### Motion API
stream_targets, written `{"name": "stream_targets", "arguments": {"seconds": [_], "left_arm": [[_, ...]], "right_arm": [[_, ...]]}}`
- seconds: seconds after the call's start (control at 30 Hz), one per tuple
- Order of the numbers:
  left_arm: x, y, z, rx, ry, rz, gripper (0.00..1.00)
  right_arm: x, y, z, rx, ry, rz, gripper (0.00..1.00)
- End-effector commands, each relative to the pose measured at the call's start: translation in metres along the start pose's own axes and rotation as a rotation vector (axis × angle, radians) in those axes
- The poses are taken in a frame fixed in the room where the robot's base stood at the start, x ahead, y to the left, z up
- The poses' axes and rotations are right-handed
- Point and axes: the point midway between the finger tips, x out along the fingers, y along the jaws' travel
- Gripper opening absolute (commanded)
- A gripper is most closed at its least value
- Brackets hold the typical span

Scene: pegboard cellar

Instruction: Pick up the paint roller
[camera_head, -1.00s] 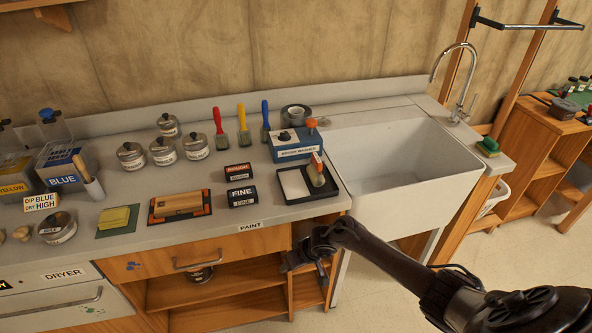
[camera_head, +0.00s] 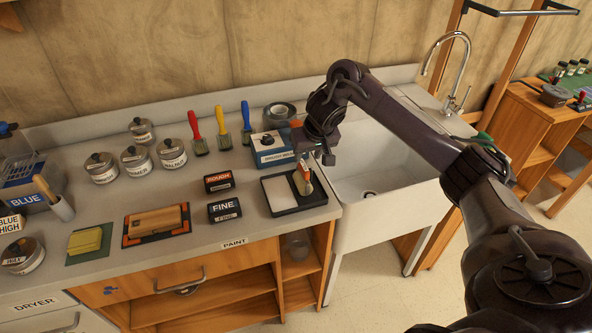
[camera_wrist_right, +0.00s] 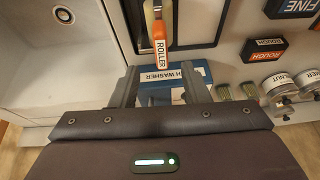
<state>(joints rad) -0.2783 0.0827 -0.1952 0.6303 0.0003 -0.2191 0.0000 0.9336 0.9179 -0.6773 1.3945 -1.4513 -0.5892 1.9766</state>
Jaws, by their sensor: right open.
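The paint roller (camera_head: 303,182) sits at the right end of a black paint tray (camera_head: 297,208) on the counter, its orange-and-white handle pointing up. The right wrist view shows its handle (camera_wrist_right: 158,28), labelled ROLLER, at the top centre, beyond my fingertips. My right gripper (camera_head: 318,158) is above the counter, close to the roller's handle. In the right wrist view it is open and empty (camera_wrist_right: 160,84), with the handle in line with the gap between the fingers. In the head view the gripper partly hides the roller's surroundings. My left gripper is not in view.
A blue brush washer (camera_head: 270,155) stands just behind the tray. The sink (camera_head: 385,165) lies right of it.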

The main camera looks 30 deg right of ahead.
Motion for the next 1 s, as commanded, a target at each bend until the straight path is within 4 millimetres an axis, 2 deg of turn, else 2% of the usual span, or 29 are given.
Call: {"name": "stream_targets", "arguments": {"seconds": [0.1,0.2,0.4,0.6,0.77,0.87,1.0], "left_arm": [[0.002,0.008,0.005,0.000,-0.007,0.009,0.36],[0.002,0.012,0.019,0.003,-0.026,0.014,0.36],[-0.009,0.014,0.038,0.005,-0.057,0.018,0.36],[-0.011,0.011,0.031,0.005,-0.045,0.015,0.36],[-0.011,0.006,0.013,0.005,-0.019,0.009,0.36],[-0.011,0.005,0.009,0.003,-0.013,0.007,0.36],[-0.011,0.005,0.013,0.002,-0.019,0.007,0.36]], "right_arm": [[0.010,0.001,0.001,0.004,-0.002,0.006,0.42],[0.021,0.001,0.000,0.004,-0.002,0.005,0.42],[0.045,-0.001,-0.003,0.006,-0.002,0.004,0.42],[0.071,-0.002,-0.004,0.003,-0.001,0.003,0.42],[0.075,-0.001,-0.004,0.004,0.002,0.004,0.42],[0.075,-0.002,-0.004,0.003,0.001,0.004,0.42],[0.075,-0.001,-0.004,0.003,0.001,0.004,0.26]]}}
